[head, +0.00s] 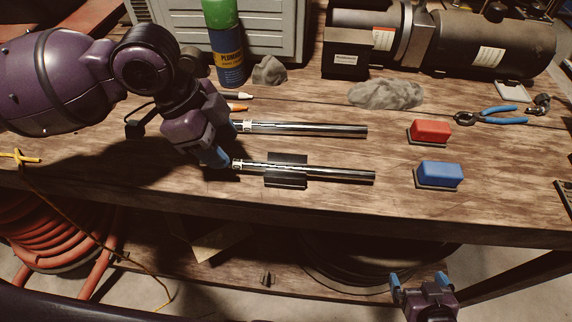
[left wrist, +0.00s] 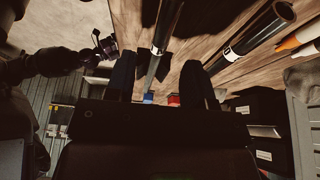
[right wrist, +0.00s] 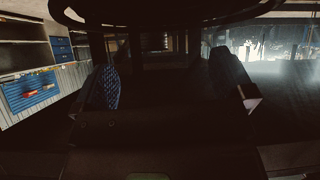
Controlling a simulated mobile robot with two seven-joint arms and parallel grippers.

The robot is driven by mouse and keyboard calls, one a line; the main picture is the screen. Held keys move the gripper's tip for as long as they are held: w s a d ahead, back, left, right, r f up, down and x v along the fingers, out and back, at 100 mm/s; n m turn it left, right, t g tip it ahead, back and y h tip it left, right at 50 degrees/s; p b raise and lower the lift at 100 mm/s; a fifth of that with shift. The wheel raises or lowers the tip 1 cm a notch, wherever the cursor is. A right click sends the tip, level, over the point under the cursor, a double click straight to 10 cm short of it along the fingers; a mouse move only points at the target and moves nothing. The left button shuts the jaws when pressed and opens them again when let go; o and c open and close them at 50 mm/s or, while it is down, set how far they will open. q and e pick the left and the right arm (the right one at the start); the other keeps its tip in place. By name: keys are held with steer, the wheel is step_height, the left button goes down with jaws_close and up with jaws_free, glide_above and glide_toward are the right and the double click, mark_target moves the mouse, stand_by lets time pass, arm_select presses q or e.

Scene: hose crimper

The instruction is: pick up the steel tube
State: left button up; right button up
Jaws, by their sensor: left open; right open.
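Two shiny steel tubes lie on the wooden bench. The near steel tube (head: 335,174) rests across a small black holder (head: 288,181); the far steel tube (head: 310,129) lies behind it, roughly parallel. Each has a pale label at its left end. My left gripper (head: 220,157) is at the left end of the near tube. In the left wrist view, my left gripper's fingers (left wrist: 160,75) are open, with the near tube (left wrist: 166,25) seen between them; contact cannot be told. The far tube (left wrist: 258,32) is to the right there. My right gripper (head: 424,284) is open and empty, below the bench's front edge.
A red block (head: 431,130) and a blue block (head: 440,173) stand right of the tubes. Blue-handled pliers (head: 495,116), a grey rag (head: 386,94), a green-topped can (head: 224,45) and a black machine (head: 480,45) are farther back.

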mark_target(236, 161)
arm_select(q)
steer(key=shift+b+x, duration=0.35)
steer(key=shift+x, duration=1.55)
steer(key=shift+d+r, duration=0.1)
steer(key=shift+d, duration=0.1)
steer(key=shift+c, duration=0.3)
jaws_close()
